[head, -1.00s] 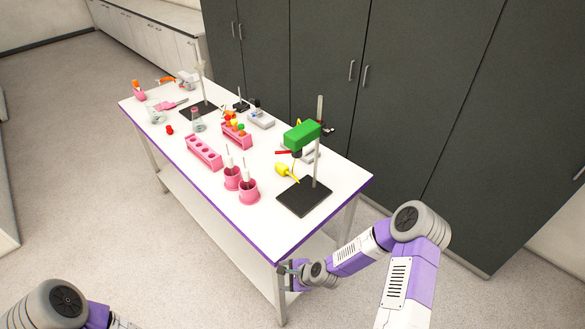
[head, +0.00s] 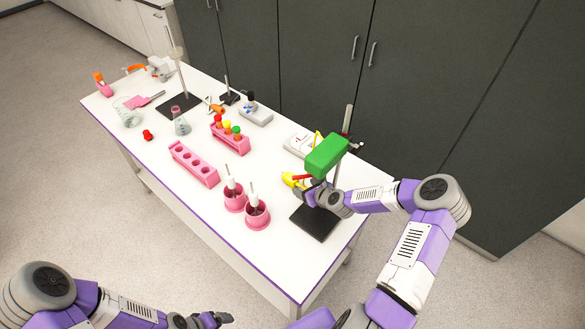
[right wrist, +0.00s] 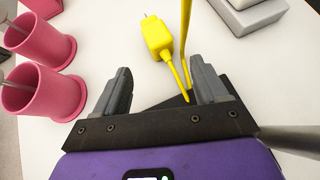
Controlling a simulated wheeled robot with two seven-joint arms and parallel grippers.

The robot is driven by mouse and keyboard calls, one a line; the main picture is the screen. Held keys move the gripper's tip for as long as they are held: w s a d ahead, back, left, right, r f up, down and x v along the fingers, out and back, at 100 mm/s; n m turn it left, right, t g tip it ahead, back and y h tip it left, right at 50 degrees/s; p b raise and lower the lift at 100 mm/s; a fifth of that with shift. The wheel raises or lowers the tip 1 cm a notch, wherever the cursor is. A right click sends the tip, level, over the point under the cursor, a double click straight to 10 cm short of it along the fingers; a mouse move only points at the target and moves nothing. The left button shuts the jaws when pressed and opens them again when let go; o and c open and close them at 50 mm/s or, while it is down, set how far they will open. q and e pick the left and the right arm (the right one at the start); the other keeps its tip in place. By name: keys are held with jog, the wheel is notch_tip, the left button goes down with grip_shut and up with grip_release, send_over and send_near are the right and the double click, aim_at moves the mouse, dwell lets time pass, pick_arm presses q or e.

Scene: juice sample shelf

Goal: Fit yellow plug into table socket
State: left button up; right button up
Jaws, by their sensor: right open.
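The yellow plug (head: 289,179) lies on the white table beside the black stand base. In the right wrist view the plug (right wrist: 156,36) lies ahead of my jaws with its prongs pointing away, and its yellow cord (right wrist: 186,45) runs back and rises. My right gripper (right wrist: 162,80) is open and empty, its fingers short of the plug body, with cord near the right finger. In the head view the right gripper (head: 308,190) is low under the green block, partly hidden. A white block (head: 299,143) behind the plug looks like the socket. My left gripper (head: 218,319) is at the bottom edge, its jaws unclear.
A stand holds a green block (head: 326,155) over a black base (head: 315,222). Pink cups (head: 257,214) stand left of the plug, with a pink rack (head: 194,165) beyond. Another rack (head: 230,137) holds coloured-topped tubes. The table's front right corner is clear.

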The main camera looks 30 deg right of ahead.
aim_at(296, 182)
jog(key=shift+w, duration=0.35)
jog(key=shift+w+f+b, duration=0.2)
jog(key=shift+f+b, duration=0.05)
jog(key=shift+b, duration=0.25)
jog(key=shift+w+a+f+b, duration=0.15)
jog(key=shift+w+f+b, duration=0.1)
jog(key=shift+b, duration=0.05)
jog(key=b+x, duration=0.3)
jog(key=x, duration=0.2)
jog(key=shift+b+x, duration=0.6)
jog(key=shift+x, duration=0.3)
jog(key=shift+r, duration=0.1)
jog(key=c, duration=1.2)
